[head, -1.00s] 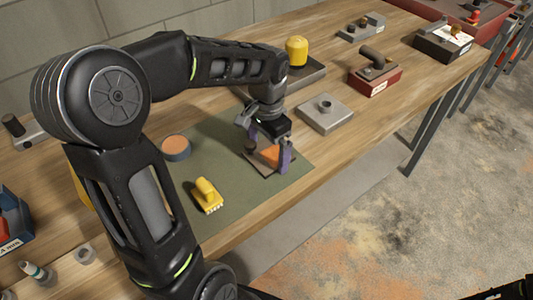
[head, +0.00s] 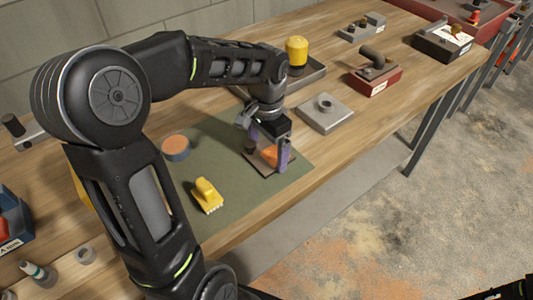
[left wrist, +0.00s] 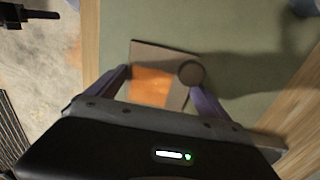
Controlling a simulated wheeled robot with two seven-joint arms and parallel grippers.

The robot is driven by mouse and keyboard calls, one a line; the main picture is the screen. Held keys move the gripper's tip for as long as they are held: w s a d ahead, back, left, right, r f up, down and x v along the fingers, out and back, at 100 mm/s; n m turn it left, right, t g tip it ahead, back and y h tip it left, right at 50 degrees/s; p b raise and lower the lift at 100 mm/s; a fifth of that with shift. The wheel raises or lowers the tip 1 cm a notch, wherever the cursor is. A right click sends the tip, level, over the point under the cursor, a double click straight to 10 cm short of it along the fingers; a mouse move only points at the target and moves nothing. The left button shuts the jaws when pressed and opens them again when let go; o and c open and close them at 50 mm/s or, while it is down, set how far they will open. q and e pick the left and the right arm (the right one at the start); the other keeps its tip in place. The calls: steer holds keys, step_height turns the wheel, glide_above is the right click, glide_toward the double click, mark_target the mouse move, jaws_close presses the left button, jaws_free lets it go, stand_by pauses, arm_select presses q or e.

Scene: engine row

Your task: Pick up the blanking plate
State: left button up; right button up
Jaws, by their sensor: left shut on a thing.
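The blanking plate (head: 257,165) seems to be the flat brown-grey plate on the green mat, with an orange patch and a dark round knob near one edge. In the left wrist view the plate (left wrist: 151,52) shows between my fingers, with the knob by the right finger. My left gripper (head: 269,153) points down with its purple fingers on opposite sides of the plate, shut on it. In the left wrist view the gripper (left wrist: 160,92) hides the plate's near edge. The plate looks level, at or very close to the mat. A black part of mine shows at the head view's lower right corner; its jaws are unclear.
On the green mat (head: 240,205) are a yellow brush (head: 207,195) and a round tin (head: 176,147) with an orange top. A grey block with a round boss (head: 325,112) stands right of the mat. A red-based block (head: 375,75) and a yellow cylinder (head: 296,50) stand farther back.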

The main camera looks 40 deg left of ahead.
mark_target(267, 154)
arm_select(q)
steer(key=shift+c, duration=0.9)
steer(key=shift+w, duration=0.1)
step_height(267, 154, up, 10)
steer(key=shift+r, duration=0.1)
